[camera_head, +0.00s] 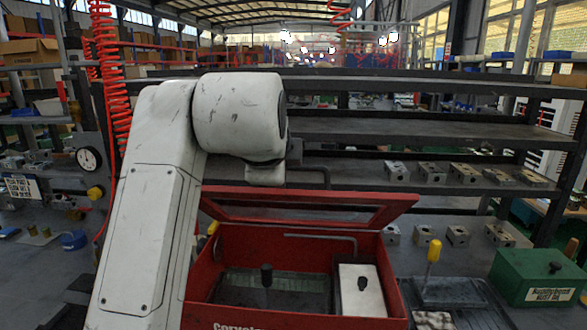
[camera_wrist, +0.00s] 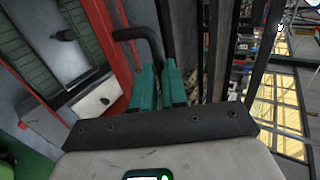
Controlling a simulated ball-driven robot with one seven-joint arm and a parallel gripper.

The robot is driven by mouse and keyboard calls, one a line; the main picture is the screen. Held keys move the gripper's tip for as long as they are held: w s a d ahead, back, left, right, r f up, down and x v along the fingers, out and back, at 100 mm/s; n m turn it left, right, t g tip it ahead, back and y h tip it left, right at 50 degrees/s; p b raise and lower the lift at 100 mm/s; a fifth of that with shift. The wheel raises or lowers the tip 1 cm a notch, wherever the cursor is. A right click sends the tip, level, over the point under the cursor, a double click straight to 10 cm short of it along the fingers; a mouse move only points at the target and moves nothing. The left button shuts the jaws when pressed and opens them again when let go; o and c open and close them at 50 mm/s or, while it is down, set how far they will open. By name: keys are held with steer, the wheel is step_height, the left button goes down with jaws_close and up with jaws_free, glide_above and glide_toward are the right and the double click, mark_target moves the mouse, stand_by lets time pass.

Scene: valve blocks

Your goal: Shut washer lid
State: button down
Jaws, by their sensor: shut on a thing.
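The washer is a red box (camera_head: 290,322) in front of me in the head view. Its red-framed lid (camera_head: 350,197) stands open and tilted at the back, and part of the lid's red frame also shows in the wrist view (camera_wrist: 112,42). A dark bent handle (camera_head: 311,167) rises at the lid's top edge. In the wrist view, this handle (camera_wrist: 152,42) runs down between the teal fingers of my gripper (camera_wrist: 159,84), which is shut on it. In the head view my arm hides the fingers and part of the lid's left side.
Inside the washer are a grey basin and a pale block (camera_head: 361,291) with a black knob. A green box (camera_head: 537,277) and a yellow-handled tool (camera_head: 433,252) stand to the right. Dark shelves (camera_head: 420,134) with several metal valve blocks (camera_head: 464,173) rise close behind the lid.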

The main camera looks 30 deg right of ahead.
steer(key=s+a+f+t+h+b, duration=0.2)
steer(key=s+a+f+t+b, duration=0.1)
steer(key=f+b, duration=0.7)
steer(key=s+a+f+t+h+b, duration=0.2)
steer(key=s+f+b, duration=0.4)
steer(key=b, duration=1.2)
steer(key=shift+s+a+f+t, duration=0.15)
steer(key=shift+a+f+t, duration=0.45)
steer(key=shift+f, duration=1.9)
steer(key=c, duration=1.2)
jaws_free()
steer(key=p+v, duration=0.1)
steer(key=v, duration=1)
